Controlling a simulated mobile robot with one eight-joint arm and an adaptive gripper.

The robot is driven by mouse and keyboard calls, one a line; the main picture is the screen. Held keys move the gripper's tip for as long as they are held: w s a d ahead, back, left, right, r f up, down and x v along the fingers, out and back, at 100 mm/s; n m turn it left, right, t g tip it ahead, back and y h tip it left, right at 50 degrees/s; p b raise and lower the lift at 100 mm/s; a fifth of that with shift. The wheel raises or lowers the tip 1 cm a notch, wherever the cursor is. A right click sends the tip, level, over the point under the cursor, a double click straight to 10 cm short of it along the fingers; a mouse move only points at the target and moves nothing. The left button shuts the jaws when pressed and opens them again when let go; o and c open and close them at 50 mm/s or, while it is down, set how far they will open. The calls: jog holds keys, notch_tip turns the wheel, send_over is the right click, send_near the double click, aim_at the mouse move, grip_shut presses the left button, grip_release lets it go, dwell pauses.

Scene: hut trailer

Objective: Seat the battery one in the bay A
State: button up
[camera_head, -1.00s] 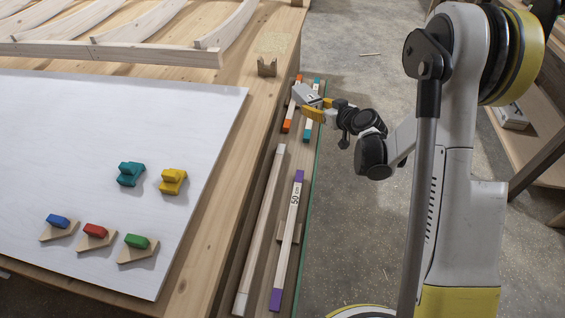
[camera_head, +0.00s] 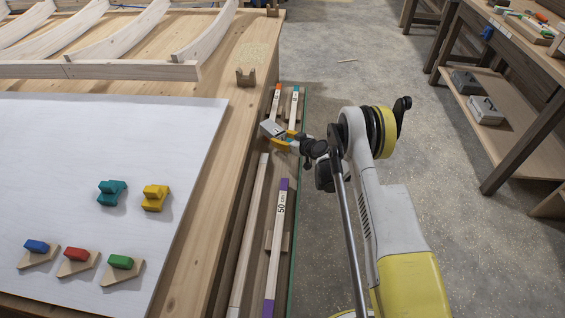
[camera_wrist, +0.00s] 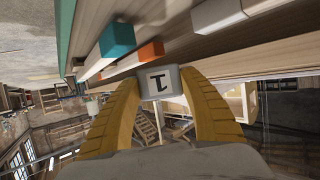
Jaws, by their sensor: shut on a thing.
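My gripper (camera_wrist: 160,92) is shut on a light grey block with a dark "1" on its face, seen upside down in the wrist view; I take it as battery one (camera_wrist: 157,83). The yellow fingers grip it from both sides. In the head view, my gripper (camera_head: 284,143) and the grey battery one (camera_head: 271,128) are beside the right edge of the wooden table, near the coloured-end sticks. Bay A cannot be made out in either view.
The wooden table (camera_head: 225,125) carries a white board (camera_head: 60,140) with several coloured blocks.

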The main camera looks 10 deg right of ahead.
jog(key=b, duration=0.1)
send_over(284, 162)
notch_tip(284, 162, down, 3)
jog(key=shift+w+r, duration=0.1)
notch_tip(284, 162, down, 4)
jog(key=shift+f+b, duration=0.1)
jog(key=shift+b, duration=1.15)
jog(key=shift+r, duration=0.2)
jog(key=o, duration=1.4)
jog(key=shift+f, duration=0.15)
jog(key=shift+c, duration=0.2)
